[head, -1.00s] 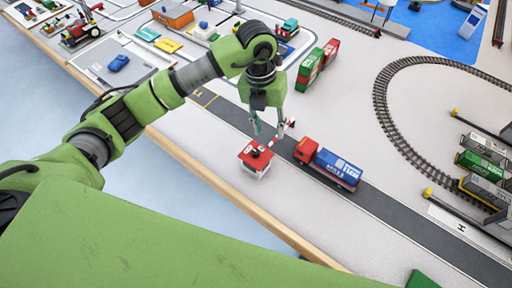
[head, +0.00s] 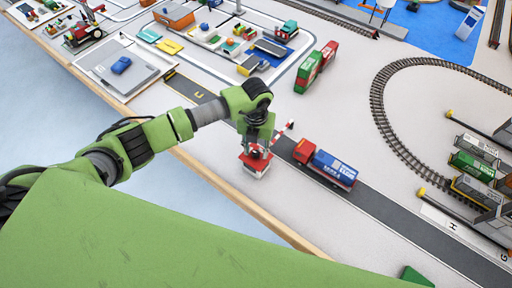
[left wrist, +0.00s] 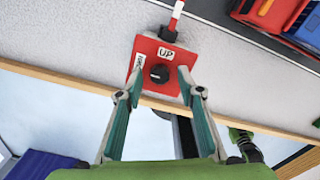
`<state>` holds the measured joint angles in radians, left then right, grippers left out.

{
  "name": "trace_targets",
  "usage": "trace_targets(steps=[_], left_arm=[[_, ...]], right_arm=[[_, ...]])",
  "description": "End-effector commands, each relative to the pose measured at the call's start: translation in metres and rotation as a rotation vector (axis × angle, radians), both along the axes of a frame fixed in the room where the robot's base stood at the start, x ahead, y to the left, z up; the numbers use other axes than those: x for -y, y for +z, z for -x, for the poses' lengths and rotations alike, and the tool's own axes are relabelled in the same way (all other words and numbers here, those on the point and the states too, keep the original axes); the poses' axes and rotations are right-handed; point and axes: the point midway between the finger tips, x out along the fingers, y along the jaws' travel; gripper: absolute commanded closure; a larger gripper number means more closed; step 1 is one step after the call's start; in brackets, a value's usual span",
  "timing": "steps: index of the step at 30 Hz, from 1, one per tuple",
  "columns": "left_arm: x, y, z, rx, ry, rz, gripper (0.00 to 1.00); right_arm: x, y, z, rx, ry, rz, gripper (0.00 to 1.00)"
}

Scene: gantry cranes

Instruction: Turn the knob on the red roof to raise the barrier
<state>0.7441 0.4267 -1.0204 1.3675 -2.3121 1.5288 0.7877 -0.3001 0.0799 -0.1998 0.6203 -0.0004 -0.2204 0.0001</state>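The booth's red roof (left wrist: 145,55) fills the middle of the left wrist view. It carries a round black knob (left wrist: 159,73), a label reading "UP" and a second label on the left, hard to read. In the head view the booth (head: 255,166) stands at the road's near edge, partly hidden by my gripper. The red-and-white barrier arm (head: 289,126) is beside it; its tip shows in the left wrist view (left wrist: 176,18). My left gripper (left wrist: 160,80) is open, pointing down at the roof, its fingers apart on either side of the knob.
A truck with a red cab and blue container (head: 332,166) stands on the dark road just right of the barrier. Green and red containers (head: 315,68) stand beyond it. The wooden table edge (head: 225,188) runs close on the booth's near side.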

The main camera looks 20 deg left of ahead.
Motion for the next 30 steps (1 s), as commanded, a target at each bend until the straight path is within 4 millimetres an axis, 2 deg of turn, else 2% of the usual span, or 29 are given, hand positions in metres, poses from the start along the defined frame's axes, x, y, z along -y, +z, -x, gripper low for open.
trace_targets(steps=[10, 11, 12, 15, 23, 30], left_arm=[[0.000, -0.006, 0.000, 0.001, -0.001, -0.001, 0.65], [0.000, -0.006, 0.000, 0.001, -0.001, 0.000, 0.68], [0.000, -0.006, 0.000, 0.001, 0.000, 0.000, 0.78], [0.000, -0.005, 0.000, 0.001, 0.000, 0.000, 1.00], [0.000, -0.006, 0.000, 0.001, -0.008, 0.000, 1.00], [-0.001, -0.007, -0.001, 0.003, -0.089, -0.001, 1.00]], right_arm=[[0.000, 0.001, 0.000, 0.000, 0.000, 0.000, 0.53], [0.000, 0.001, 0.000, 0.000, 0.000, 0.000, 0.53], [0.000, 0.001, 0.000, 0.000, 0.000, 0.000, 0.53], [0.000, 0.001, 0.000, 0.000, 0.000, 0.000, 0.53], [0.000, 0.000, 0.000, 0.001, 0.000, 0.000, 0.53], [-0.001, -0.013, 0.000, 0.001, 0.000, -0.001, 0.53]])
